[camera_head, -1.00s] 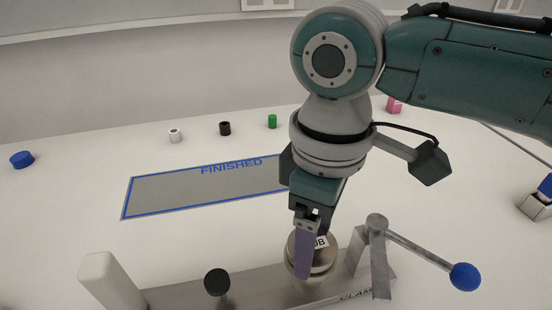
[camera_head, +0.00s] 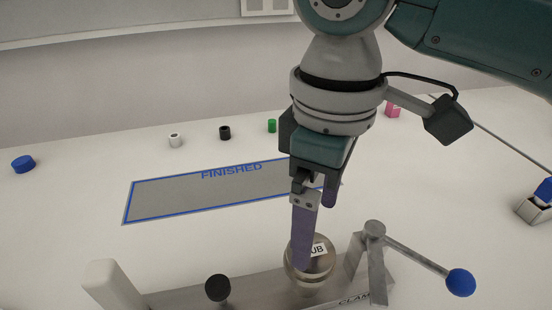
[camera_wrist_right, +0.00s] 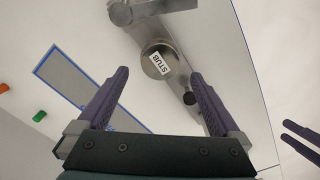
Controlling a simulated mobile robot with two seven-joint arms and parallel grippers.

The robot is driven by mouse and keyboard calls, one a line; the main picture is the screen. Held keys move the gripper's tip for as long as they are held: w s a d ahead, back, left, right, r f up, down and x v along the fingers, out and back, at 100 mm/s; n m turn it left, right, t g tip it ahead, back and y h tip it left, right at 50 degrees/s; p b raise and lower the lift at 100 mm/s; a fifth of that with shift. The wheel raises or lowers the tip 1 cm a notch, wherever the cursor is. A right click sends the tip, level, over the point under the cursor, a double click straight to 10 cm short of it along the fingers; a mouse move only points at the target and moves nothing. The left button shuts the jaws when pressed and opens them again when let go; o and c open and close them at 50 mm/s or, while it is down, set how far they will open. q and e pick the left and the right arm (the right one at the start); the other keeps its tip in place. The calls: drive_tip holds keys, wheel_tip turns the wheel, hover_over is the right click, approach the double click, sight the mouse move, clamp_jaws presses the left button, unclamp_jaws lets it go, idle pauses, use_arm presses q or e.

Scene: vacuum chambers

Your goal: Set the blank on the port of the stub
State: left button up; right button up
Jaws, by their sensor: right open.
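The stub (camera_head: 322,268) is a round metal piece with a white label, standing in the metal clamp fixture. In the right wrist view its label reads STUB (camera_wrist_right: 158,64). My right gripper (camera_head: 317,238) is open above the stub; its near purple finger hides part of it. In the right wrist view the open fingers (camera_wrist_right: 160,72) show nothing between them but the stub beyond. I cannot pick out the blank as a separate part, nor tell whether it sits on the stub. Two purple fingers, apparently of my left gripper (camera_wrist_right: 286,131), show at the right edge of the wrist view.
The clamp (camera_head: 375,265) has a lever with a blue ball (camera_head: 461,282). A black knob (camera_head: 218,288) and a pale post (camera_head: 104,283) stand left of the stub. The FINISHED area (camera_head: 170,197) looks empty. Small white, black and green cylinders stand behind it.

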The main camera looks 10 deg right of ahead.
wheel_tip(320, 180, up, 7)
drive_tip(key=s+a+f+m+t+y, duration=0.25)
drive_tip(key=s+a+f+y, duration=0.2)
drive_tip(key=s+f, duration=0.3)
drive_tip(key=s+d+f+m+t+h, duration=0.1)
drive_tip(key=s+d+m+h, duration=0.3)
drive_tip(key=s+d, duration=0.4)
drive_tip(key=d+m, duration=0.1)
drive_tip(key=d, duration=0.3)
drive_tip(key=shift+s+d+f+m+p, duration=0.2)
drive_tip(key=shift+s+d+m+p, duration=0.1)
drive_tip(key=shift+s+m+p, duration=0.1)
